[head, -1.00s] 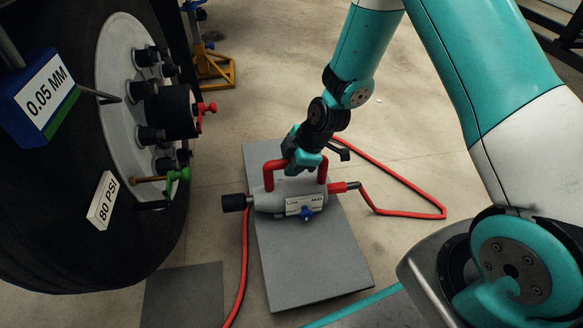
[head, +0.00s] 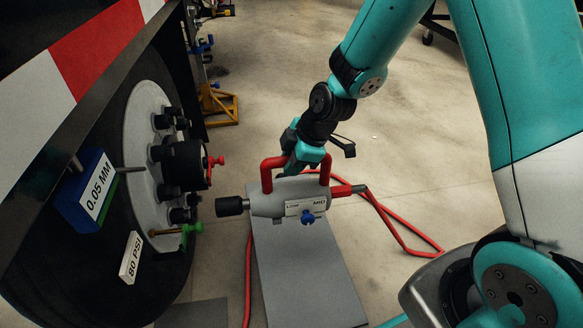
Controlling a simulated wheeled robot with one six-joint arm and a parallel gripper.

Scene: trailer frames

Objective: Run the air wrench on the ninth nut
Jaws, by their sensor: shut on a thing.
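The grey air wrench (head: 268,198) has a red loop handle (head: 267,172), a black socket pointing left and a blue knob below a label ending in "MID". My gripper (head: 300,165) is shut on the top bar of the handle. The wrench looks level and raised above the grey board (head: 308,280). Its socket (head: 230,206) is to the right of the wheel hub and apart from it. The hub (head: 143,185) carries several black nuts (head: 163,122) around a large black centre (head: 184,164). I cannot tell which nut is the ninth.
A blue block marked "0.05 MM" (head: 86,193) and an "80 PSI" tag (head: 131,257) are near the dark tyre (head: 110,300). Red and green valves stick out by the hub. A red hose (head: 405,232) trails right. A yellow stand (head: 217,104) is behind.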

